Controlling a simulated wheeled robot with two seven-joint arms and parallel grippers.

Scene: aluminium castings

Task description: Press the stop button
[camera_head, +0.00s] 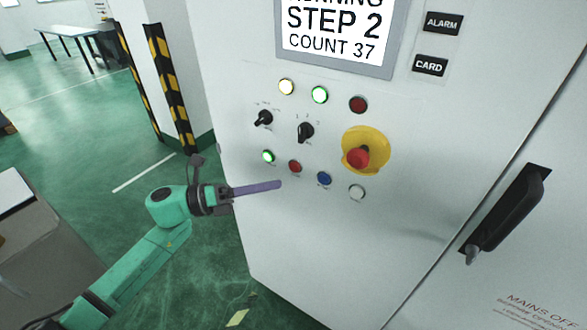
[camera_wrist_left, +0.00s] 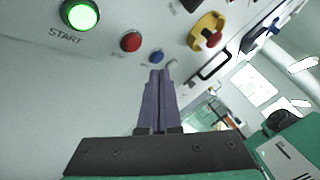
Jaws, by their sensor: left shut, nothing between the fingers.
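The red button (camera_head: 295,166) sits in the lower button row on the cabinet's front, between a lit green button and a blue one. It also shows in the left wrist view (camera_wrist_left: 131,42), right of the green button labelled START; its own label is too small to read. My left gripper (camera_head: 280,184) is shut and empty, its long purple fingers pointing at the panel just below and left of the red button. In the left wrist view the fingertips (camera_wrist_left: 158,72) appear below the blue button, and I cannot tell whether they touch the panel. My right gripper is out of view.
A large red mushroom button (camera_head: 358,158) on a yellow base is to the right. Around are the lit green START button (camera_head: 267,156), blue button (camera_head: 324,178), white button (camera_head: 357,192) and two black knobs. The screen (camera_head: 334,31) reads STEP 2, COUNT 37. A door handle (camera_head: 508,214) protrudes farther right.

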